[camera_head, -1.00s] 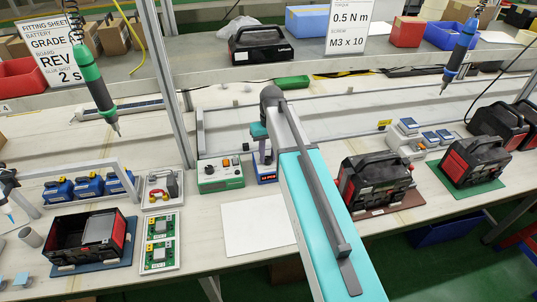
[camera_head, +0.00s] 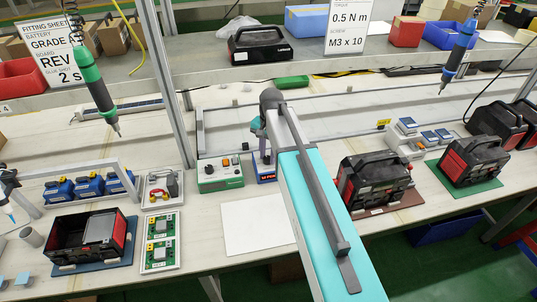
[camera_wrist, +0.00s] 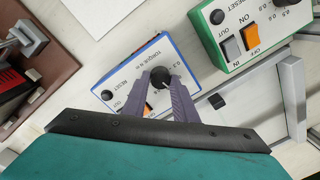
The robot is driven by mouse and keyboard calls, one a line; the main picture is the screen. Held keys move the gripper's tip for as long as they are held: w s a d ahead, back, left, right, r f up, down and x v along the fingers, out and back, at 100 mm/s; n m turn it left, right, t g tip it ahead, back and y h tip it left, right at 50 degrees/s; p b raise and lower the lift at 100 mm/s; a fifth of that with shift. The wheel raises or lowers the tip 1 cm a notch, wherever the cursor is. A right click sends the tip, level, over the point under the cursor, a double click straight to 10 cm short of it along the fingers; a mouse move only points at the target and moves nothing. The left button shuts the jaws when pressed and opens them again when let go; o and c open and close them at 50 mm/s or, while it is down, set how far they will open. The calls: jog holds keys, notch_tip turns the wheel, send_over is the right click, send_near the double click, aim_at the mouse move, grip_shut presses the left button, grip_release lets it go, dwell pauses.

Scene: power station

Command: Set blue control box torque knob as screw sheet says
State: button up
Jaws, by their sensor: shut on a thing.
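The blue control box (camera_wrist: 130,80) is white-topped with a blue rim and lies below my gripper in the wrist view. Its black torque knob (camera_wrist: 159,74) is between my two fingertips (camera_wrist: 159,82), which are shut on it. Printed words "TORQUE" and "RESET" show, but the fingers hide part of the scale and I cannot read the knob's setting. In the head view the blue control box (camera_head: 266,174) is partly hidden by my arm. The screw sheet (camera_head: 347,25) on the shelf reads 0.5 N m, M3 x 10.
A green control box (camera_head: 220,174) with an orange switch stands close to the left of the blue one. A white sheet (camera_head: 256,223) lies in front. A black and red battery case (camera_head: 375,183) is to the right. A green screwdriver (camera_head: 95,85) hangs at the left.

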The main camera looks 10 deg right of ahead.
jog(key=shift+m, duration=1.2)
jog(key=o, duration=1)
jog(key=shift+o, duration=0.2)
notch_tip(320, 180, up, 14)
jog(key=b, duration=0.2)
jog(key=shift+s+d, duration=0.2)
jog(key=shift+s, duration=0.1)
